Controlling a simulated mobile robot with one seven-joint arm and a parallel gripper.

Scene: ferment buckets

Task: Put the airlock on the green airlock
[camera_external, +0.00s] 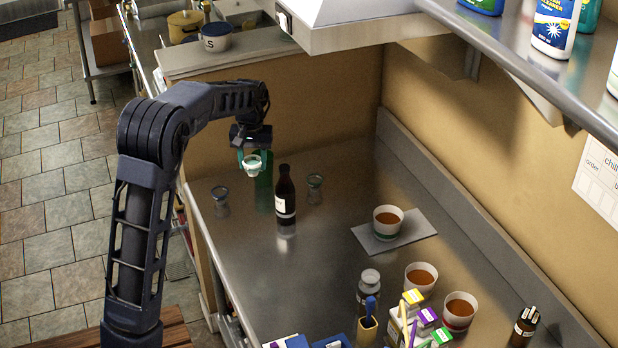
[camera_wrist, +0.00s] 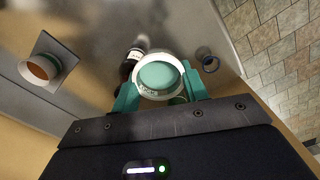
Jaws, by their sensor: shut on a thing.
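My gripper (camera_external: 252,157) is shut on a small cup-like airlock (camera_external: 253,165) with a white rim. In the wrist view, my gripper's green fingers (camera_wrist: 160,88) hold the airlock (camera_wrist: 158,76) from both sides, and its round teal face shows. A green see-through upright thing (camera_external: 264,194), perhaps the green airlock, stands at the counter's far left, just below and beside the held airlock in the external view. I cannot tell whether they touch. The held airlock and fingers hide most of that area in the wrist view.
A dark bottle (camera_external: 286,200) stands close on the right, between two small clear jars (camera_external: 220,200) (camera_external: 315,188). A cup of brown liquid (camera_external: 388,222) sits on a grey mat (camera_external: 424,226). More cups, bottles and boxes crowd the front right. The counter's middle is clear.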

